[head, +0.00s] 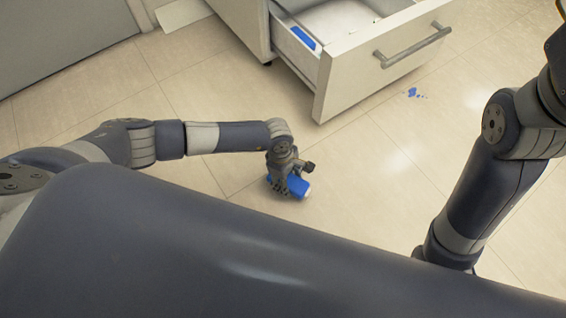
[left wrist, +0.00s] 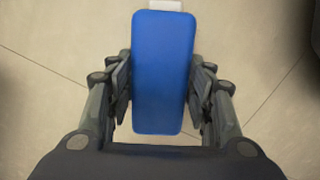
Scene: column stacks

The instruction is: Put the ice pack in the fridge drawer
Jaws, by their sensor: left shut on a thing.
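My left gripper (head: 287,180) is shut on a blue ice pack (head: 298,186) above the tiled floor, in front of the drawer. In the left wrist view the ice pack (left wrist: 162,72) is a blue rounded block with a white end at the top, and the fingers (left wrist: 160,90) press on its two long sides. The white drawer (head: 352,72) stands open at the top of the head view, beyond the gripper and to its right. A blue item (head: 303,38) lies inside along its left wall. My right gripper is out of view; only part of its arm shows.
A metal bar handle (head: 412,46) sticks out from the drawer front. A grey panel (head: 65,35) stands at the upper left. The floor between the gripper and the drawer is clear.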

